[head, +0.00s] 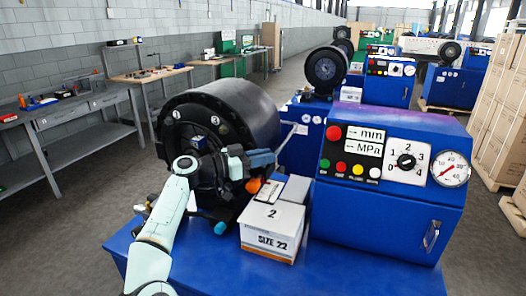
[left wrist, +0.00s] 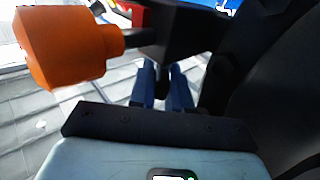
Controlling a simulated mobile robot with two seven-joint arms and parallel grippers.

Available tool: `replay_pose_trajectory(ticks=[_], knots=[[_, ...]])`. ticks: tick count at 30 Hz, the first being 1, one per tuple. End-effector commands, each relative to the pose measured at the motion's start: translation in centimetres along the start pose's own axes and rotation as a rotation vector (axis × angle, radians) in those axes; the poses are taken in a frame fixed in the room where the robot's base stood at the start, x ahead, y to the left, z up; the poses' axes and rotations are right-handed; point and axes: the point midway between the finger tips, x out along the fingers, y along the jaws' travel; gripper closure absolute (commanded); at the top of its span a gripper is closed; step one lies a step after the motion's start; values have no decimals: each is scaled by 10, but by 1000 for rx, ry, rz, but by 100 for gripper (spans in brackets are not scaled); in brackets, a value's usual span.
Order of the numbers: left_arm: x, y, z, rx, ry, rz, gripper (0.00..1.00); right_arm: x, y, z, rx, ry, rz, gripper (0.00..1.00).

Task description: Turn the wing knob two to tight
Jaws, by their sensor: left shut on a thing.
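My left gripper (head: 262,158) reaches across the front of the black crimper head (head: 235,105), its blue fingers pointing right. The left wrist view shows the two blue fingers (left wrist: 164,88) close together, with a narrow dark part between them. The fingers are shut on this part, which I take to be the wing knob; its shape and angle are mostly hidden. An orange knob (head: 253,185) sits just below the fingers, and in the left wrist view it shows large on a dark shaft (left wrist: 65,45). My right gripper is not in view.
A white box (head: 272,232) marked 2 and SIZE 22 stands on the blue machine base, below the gripper. The blue control panel (head: 390,165) with buttons, a dial and a gauge is to the right. A grey workbench (head: 70,125) stands at the left, with clear floor before it.

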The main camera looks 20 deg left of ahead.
Motion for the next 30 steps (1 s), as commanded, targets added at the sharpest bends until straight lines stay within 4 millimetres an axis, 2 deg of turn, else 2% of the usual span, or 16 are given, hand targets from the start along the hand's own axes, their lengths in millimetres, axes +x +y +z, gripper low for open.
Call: replay_pose_trajectory(ticks=[11, 12, 13, 23, 26, 30], knots=[[0, 0, -1, 1, 3, 1, 100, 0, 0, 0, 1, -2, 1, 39], [0, 0, -1, 1, 3, 1, 70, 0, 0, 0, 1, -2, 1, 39], [0, 0, -1, 1, 3, 1, 62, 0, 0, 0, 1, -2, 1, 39], [0, 0, -3, 0, 2, 2, 62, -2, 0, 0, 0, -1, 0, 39], [0, 0, -13, 1, 3, 2, 62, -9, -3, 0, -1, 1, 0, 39], [1, 0, -39, 3, 4, 3, 62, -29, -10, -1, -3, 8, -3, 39]])
